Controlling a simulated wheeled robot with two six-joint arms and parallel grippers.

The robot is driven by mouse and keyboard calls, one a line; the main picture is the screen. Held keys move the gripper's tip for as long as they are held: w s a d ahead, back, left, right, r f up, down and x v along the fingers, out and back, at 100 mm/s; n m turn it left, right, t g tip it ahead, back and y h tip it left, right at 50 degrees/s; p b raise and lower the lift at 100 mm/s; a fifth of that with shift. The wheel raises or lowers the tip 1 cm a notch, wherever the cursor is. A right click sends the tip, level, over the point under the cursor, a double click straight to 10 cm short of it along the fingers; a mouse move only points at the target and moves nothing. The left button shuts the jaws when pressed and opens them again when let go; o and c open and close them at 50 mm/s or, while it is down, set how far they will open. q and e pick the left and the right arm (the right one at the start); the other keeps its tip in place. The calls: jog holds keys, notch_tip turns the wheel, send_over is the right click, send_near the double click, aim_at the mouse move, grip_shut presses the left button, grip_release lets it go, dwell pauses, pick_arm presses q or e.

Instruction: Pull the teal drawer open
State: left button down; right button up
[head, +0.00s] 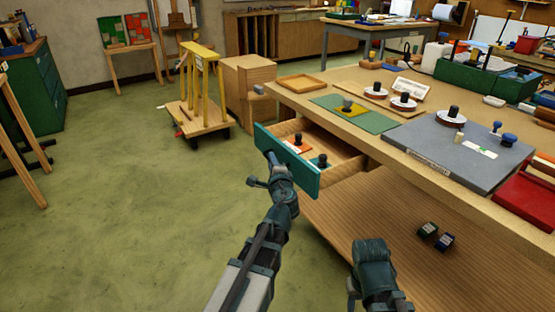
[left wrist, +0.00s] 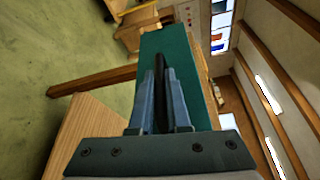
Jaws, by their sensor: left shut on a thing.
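The teal drawer (head: 300,168) stands pulled out from the wooden bench, its inside showing. In it lie an orange piece (head: 293,147) and a teal piece (head: 315,163), each with a dark knob. My left gripper (head: 271,160) is at the drawer's front face, shut on its handle. In the left wrist view the fingers (left wrist: 160,100) are on either side of the dark handle bar (left wrist: 160,62), against the teal front (left wrist: 190,75). The handle is mostly hidden by the gripper in the head view. Part of my right arm shows low in the head view, but no fingertips.
The bench top (head: 385,150) holds a green mat (head: 380,124), a grey board (head: 440,158) and a red tray (head: 530,195). Two small dark items (head: 436,236) lie on the lower shelf. A wooden cart (head: 200,125) stands beyond the drawer.

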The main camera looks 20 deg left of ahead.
pick_arm(q)
jog(key=shift+s+a, duration=0.4)
jog(key=shift+s, duration=0.2)
pick_arm(e)
jog(key=shift+s, duration=0.1)
pick_arm(q)
jog(key=c, duration=0.9)
grip_release()
jog(key=shift+s, duration=0.1)
